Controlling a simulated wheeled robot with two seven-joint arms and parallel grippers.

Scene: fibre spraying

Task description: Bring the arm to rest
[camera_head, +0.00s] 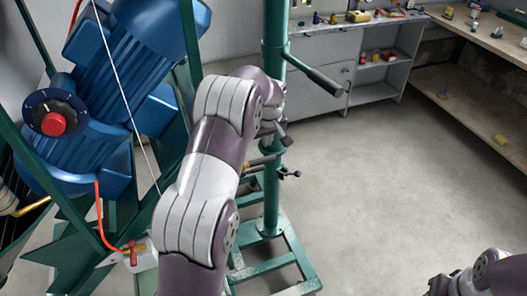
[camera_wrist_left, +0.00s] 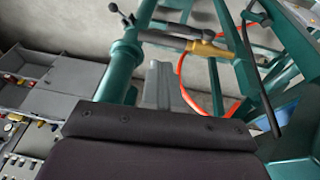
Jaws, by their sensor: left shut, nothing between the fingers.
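My left arm (camera_head: 205,165) reaches up through the middle of the head view. Its gripper (camera_head: 282,138) is partly hidden behind my wrist, close to the green post (camera_head: 272,190). I cannot tell whether they touch. In the left wrist view the grey fingers of my left gripper (camera_wrist_left: 158,84) are together and empty, in front of the green frame. My right arm (camera_head: 497,273) shows only at the lower right corner of the head view, and its fingers cannot be made out.
A blue motor (camera_head: 130,65) with a red-buttoned dial (camera_head: 54,118) stands at the left in a green frame. A dark handle (camera_head: 318,83) sticks out from the post. A red hose (camera_head: 102,215) hangs nearby. A workbench (camera_head: 470,35) stands at the back right. The floor between is clear.

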